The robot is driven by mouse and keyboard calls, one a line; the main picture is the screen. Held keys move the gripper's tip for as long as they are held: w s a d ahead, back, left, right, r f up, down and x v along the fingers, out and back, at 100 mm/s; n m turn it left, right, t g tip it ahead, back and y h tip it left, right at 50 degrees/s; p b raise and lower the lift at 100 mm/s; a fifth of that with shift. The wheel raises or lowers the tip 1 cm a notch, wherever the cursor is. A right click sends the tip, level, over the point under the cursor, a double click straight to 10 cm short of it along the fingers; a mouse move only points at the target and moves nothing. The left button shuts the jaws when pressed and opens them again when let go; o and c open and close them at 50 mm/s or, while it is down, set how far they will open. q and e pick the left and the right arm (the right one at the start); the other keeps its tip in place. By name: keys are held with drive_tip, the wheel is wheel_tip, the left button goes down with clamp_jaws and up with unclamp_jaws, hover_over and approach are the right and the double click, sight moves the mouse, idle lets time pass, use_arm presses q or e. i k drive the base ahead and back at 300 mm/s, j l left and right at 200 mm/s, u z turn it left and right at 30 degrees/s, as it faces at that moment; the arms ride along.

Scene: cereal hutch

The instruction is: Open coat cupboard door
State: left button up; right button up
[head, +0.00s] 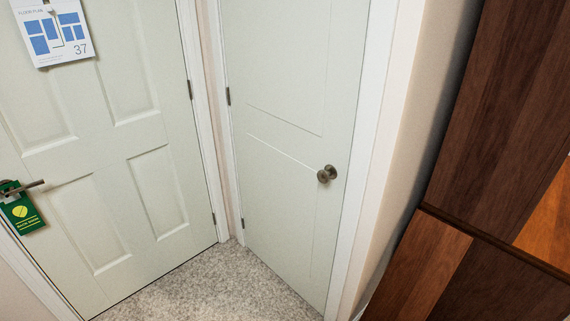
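A pale grey-green door (290,130) with a round knob stands shut in its white frame in the middle of the head view; it appears to be the coat cupboard door. Its dull bronze knob (326,174) is on the right side of the door. Its hinges show along the left edge. Neither of my grippers is in view, and nothing touches the knob.
Another pale panelled door (120,140) is shut at the left, with a lever handle (22,188), a green hanging tag (22,213) and a floor plan sheet (52,32). Dark wooden furniture (500,120) fills the right. Speckled carpet (215,285) lies clear before the doors.

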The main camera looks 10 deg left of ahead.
sight(294, 68)
drive_tip(key=i+j+u, duration=0.1)
drive_tip(key=i+j, duration=0.15)
drive_tip(key=i, duration=0.2)
drive_tip(key=i+j, duration=0.2)
drive_tip(key=i, duration=0.25)
drive_tip(key=j+u, duration=0.05)
